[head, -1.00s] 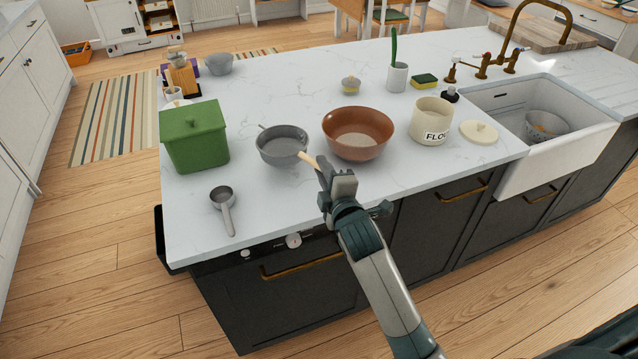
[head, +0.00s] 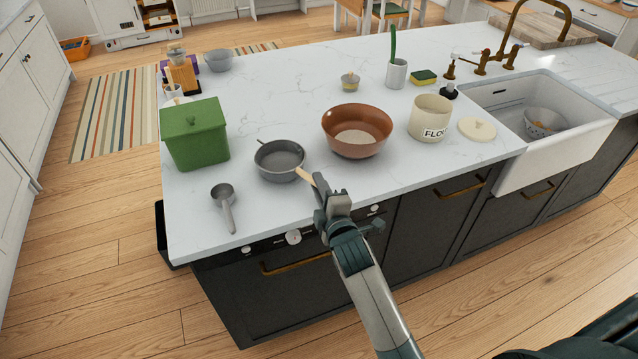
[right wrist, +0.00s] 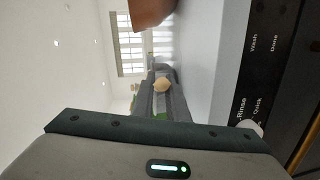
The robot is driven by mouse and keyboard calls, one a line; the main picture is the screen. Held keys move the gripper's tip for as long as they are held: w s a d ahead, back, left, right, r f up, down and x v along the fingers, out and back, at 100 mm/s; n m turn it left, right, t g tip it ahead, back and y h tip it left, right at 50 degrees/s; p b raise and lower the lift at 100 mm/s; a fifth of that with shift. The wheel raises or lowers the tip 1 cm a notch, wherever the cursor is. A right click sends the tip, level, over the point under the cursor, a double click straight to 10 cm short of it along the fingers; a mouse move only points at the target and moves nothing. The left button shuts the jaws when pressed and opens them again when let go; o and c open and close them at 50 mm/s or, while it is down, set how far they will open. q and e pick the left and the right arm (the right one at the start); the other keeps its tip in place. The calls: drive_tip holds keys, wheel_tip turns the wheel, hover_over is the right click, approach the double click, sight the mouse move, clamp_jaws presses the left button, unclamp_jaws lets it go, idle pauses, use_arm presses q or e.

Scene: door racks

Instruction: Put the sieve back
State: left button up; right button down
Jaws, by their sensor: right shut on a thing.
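The sieve (head: 280,163) is a grey round bowl with a small hook on its far rim and a pale wooden handle. It is over the front part of the white counter, between the green box and the brown bowl; whether it touches the counter I cannot tell. My right gripper (head: 317,186) is shut on the wooden handle, near the counter's front edge. In the right wrist view the end of the handle (right wrist: 161,85) shows between the fingers, and the sieve's bowl is hidden. My left gripper is not in view.
A brown bowl (head: 357,132) stands right of the sieve, with a flour jar (head: 430,117) and lid (head: 477,129) beyond. The counter behind the sieve is mostly clear.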

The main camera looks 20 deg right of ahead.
drive_tip(key=shift+f, duration=0.1)
drive_tip(key=c, duration=1.7)
unclamp_jaws()
drive_tip(key=shift+c, duration=0.2)
drive_tip(key=shift+s, duration=0.1)
drive_tip(key=s+r+b, duration=0.1)
drive_tip(key=s+b, duration=0.2)
drive_tip(key=s, duration=0.8)
drive_tip(key=shift+s+a+r, duration=0.3)
drive_tip(key=shift+s, duration=0.1)
drive_tip(key=shift+f, duration=0.1)
